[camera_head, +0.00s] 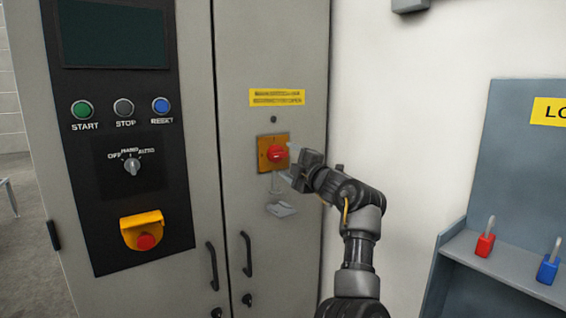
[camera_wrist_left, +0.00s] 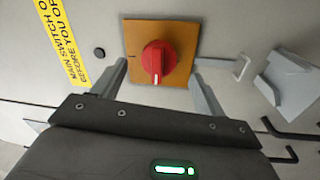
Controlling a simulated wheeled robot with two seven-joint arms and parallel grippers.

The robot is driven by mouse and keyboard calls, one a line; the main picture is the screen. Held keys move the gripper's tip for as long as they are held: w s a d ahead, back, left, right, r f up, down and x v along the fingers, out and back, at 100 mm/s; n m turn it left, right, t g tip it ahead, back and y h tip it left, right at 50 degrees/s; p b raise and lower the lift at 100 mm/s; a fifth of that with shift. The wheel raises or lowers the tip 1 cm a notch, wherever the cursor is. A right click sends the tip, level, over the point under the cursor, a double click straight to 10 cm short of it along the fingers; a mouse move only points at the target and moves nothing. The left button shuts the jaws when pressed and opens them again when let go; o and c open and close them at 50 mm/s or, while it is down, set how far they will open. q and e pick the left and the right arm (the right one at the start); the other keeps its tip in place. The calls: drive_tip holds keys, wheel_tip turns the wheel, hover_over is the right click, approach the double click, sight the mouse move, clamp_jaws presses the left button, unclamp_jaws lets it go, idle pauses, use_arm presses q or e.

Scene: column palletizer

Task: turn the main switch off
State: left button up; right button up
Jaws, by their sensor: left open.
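The main switch is a red rotary knob (camera_head: 277,154) on an orange square plate (camera_head: 263,142) on the right cabinet door. In the left wrist view the red knob (camera_wrist_left: 158,62) has a white mark that points toward the bottom of the picture. My left gripper (camera_head: 291,165) is open right in front of the switch, in from its right side in the head view. In the left wrist view its two fingers (camera_wrist_left: 157,80) stand apart on either side of the knob; I cannot tell whether they touch it. My right gripper is not in view.
A yellow label (camera_head: 277,97) is above the switch, and a pale grey piece (camera_head: 281,209) hangs below it. The left panel has buttons, a selector (camera_head: 132,166) and an emergency stop (camera_head: 146,241). A red padlock (camera_head: 485,244) and a blue padlock (camera_head: 548,268) are on the right shelf.

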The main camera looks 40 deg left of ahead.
use_arm(q)
drive_tip(key=b+v, duration=0.1)
drive_tip(key=v, duration=0.5)
drive_tip(key=shift+d, duration=0.2)
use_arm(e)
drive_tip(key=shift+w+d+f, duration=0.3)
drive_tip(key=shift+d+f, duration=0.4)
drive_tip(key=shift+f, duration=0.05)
use_arm(q)
drive_tip(key=shift+s+f, duration=0.15)
drive_tip(key=shift+b, duration=0.3)
